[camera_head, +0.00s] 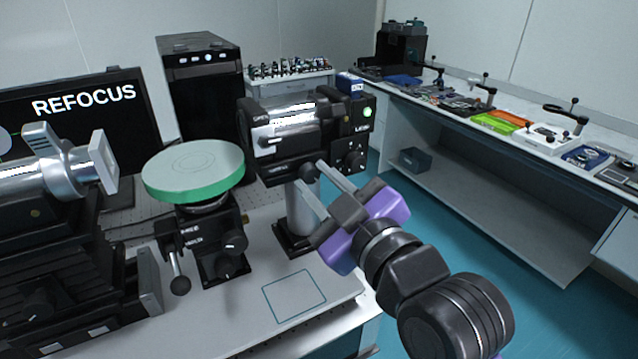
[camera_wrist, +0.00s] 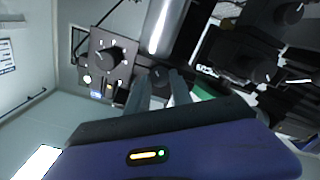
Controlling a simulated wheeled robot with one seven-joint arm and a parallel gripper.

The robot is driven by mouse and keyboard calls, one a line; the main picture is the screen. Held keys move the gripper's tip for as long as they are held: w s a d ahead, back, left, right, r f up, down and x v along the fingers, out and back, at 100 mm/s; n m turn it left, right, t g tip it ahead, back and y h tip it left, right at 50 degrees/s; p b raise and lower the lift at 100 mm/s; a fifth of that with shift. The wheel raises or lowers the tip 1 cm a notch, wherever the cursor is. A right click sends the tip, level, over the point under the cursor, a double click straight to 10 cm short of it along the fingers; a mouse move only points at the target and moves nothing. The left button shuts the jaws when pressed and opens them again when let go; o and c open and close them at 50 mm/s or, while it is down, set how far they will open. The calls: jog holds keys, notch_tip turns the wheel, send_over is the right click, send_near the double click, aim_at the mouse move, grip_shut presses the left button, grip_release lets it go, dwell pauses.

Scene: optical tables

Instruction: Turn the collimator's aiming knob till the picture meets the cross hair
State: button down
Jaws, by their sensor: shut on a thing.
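The collimator (camera_head: 290,128) is a black housing with a silver barrel on a post, at the middle of the head view. Its silver barrel also shows in the wrist view (camera_wrist: 165,28). My gripper (camera_head: 310,176) reaches it from the lower right. The fingers are shut on a small black knob (camera_wrist: 158,75) on the collimator's underside, seen between the fingertips in the wrist view. A monitor (camera_head: 110,92) at the left reads "REFOCUS". Part of a grey disc and a short green line show at its left. The rest of its picture is hidden behind a silver instrument.
A silver-barrelled instrument (camera_head: 60,175) on a black stage stands at the left. A green-rimmed round plate (camera_head: 193,188) on a knobbed mount stands beside the collimator. The outlined square (camera_head: 294,296) on the table is empty. A side bench (camera_head: 500,170) stands at the right.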

jog(key=c, duration=1.1)
grip_release()
jog(key=v, duration=0.7)
jog(key=shift+s+d+b, duration=0.25)
jog(key=shift+s+b, duration=0.1)
jog(key=shift+b, duration=0.05)
